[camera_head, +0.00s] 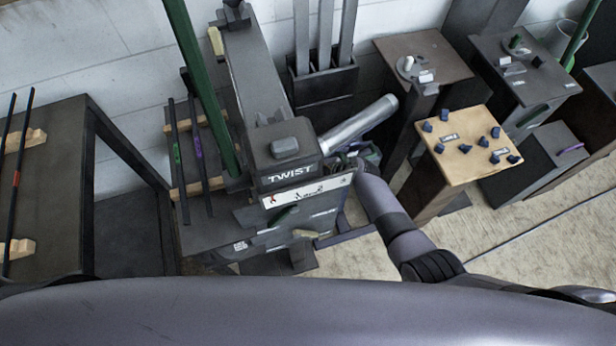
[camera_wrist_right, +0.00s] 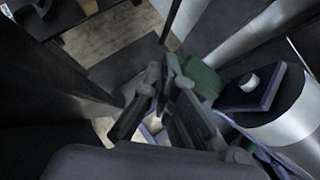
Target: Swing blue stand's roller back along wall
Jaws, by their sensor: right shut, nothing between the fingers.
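A silver roller (camera_head: 358,124) slants beside the dark TWIST machine in the head view, its capped far end pointing up and right toward the wall. Its near end lies by my right gripper (camera_head: 352,163), which is partly hidden by my wrist and the machine. A small bluish part (camera_head: 370,153) shows under the roller; I cannot tell if it is the blue stand. In the right wrist view my right gripper (camera_wrist_right: 165,80) is shut and empty. A silver cylinder (camera_wrist_right: 292,128) and a thin blue edge (camera_wrist_right: 250,137) are to its right. My left gripper is not in view.
The TWIST machine (camera_head: 287,150) stands left of my right arm. A wooden-topped stand (camera_head: 465,165) with several dark blue knobs is to the right. A dark rack (camera_head: 322,85) stands by the wall. Pale floor (camera_head: 375,265) is open in front of the machine.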

